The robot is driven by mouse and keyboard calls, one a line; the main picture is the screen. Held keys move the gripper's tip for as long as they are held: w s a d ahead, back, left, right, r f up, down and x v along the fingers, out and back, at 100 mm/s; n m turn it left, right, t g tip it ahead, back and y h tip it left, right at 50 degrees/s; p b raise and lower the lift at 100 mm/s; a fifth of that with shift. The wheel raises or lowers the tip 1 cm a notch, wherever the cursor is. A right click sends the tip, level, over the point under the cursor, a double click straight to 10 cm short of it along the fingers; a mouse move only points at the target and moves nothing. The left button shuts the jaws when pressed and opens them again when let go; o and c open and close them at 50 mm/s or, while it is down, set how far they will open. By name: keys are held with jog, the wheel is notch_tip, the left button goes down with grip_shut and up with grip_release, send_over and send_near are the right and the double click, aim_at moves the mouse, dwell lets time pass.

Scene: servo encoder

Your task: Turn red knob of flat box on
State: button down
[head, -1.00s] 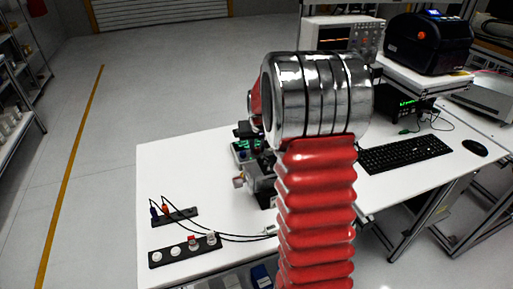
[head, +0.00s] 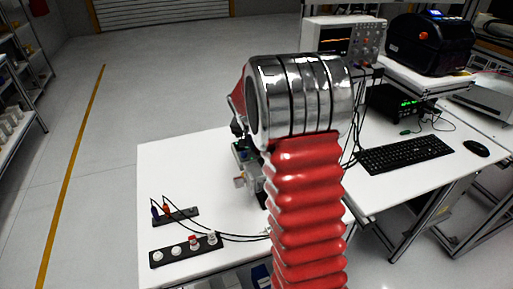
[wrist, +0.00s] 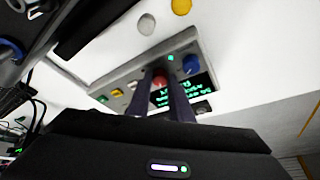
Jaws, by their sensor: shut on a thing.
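The flat box (wrist: 125,97) is a grey panel in the wrist view, with coloured buttons, a blue knob (wrist: 191,64) and a dark display with green text (wrist: 192,92). Its red knob (wrist: 160,81) sits between the two dark fingers of my gripper (wrist: 161,72). The fingers are shut on the red knob and hide its sides. I cannot tell which way the knob points. In the head view my arm covers the gripper and most of the box.
A black strip with white knobs and a red one (head: 185,250) lies at the table's front left, with cables behind it. A keyboard (head: 405,153) and mouse (head: 476,148) lie to the right. The white table (head: 180,160) is bare at back left.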

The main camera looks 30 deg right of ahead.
jog(key=shift+w+a+m+g+h, duration=0.1)
jog(key=shift+m+g, duration=0.25)
jog(key=shift+m, duration=0.65)
jog(key=shift+w+a+m+g+h, duration=0.15)
jog(key=shift+m+g, duration=0.25)
jog(key=shift+m, duration=0.6)
jog(key=shift+w+a+m+g+h, duration=0.1)
jog(key=shift+m+g, duration=0.25)
jog(key=shift+m, duration=0.65)
jog(key=c, duration=1.9)
grip_release()
jog(key=shift+c, duration=0.2)
jog(key=o, duration=0.4)
jog(key=shift+d, duration=0.15)
jog(key=shift+c, duration=0.2)
jog(key=shift+r, duration=0.1)
jog(key=v, duration=1.3)
jog(key=shift+r, duration=0.25)
